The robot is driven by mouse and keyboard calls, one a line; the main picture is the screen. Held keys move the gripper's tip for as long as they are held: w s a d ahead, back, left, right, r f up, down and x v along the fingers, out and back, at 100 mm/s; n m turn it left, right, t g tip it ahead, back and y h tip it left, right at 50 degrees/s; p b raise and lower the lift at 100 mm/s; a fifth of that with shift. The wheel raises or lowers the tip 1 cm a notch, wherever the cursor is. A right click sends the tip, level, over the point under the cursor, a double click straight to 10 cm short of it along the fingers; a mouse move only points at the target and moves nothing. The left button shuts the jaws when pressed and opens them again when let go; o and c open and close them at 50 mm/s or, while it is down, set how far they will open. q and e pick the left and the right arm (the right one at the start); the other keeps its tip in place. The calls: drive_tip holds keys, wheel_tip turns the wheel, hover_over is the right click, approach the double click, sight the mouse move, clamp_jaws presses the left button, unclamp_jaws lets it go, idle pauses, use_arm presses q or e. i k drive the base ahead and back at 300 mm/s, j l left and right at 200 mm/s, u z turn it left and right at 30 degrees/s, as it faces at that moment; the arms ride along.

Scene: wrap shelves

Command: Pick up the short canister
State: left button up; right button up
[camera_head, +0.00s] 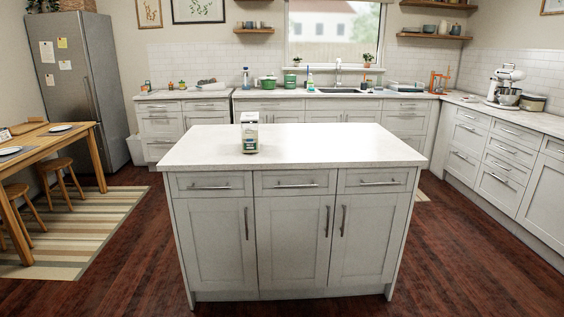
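A white and green container (249,135) stands upright on the white top of the kitchen island (330,148), left of the middle. It looks like a carton or canister with a printed label; its exact shape is too small to tell. A small green canister-like jar (290,81) stands on the back counter, left of the sink. I cannot tell for sure which of these is the short canister. Neither of my grippers shows in the view.
The rest of the island top is clear. A green pot (268,82) and several small items stand on the back counter (215,94). A stand mixer (507,84) is on the right counter. A table (45,142) with stools is at left. Wooden floor (480,255) surrounds the island.

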sight(249, 129)
drive_tip(key=i, duration=1.15)
drive_tip(key=i+l+u, duration=0.15)
drive_tip(key=i, duration=1)
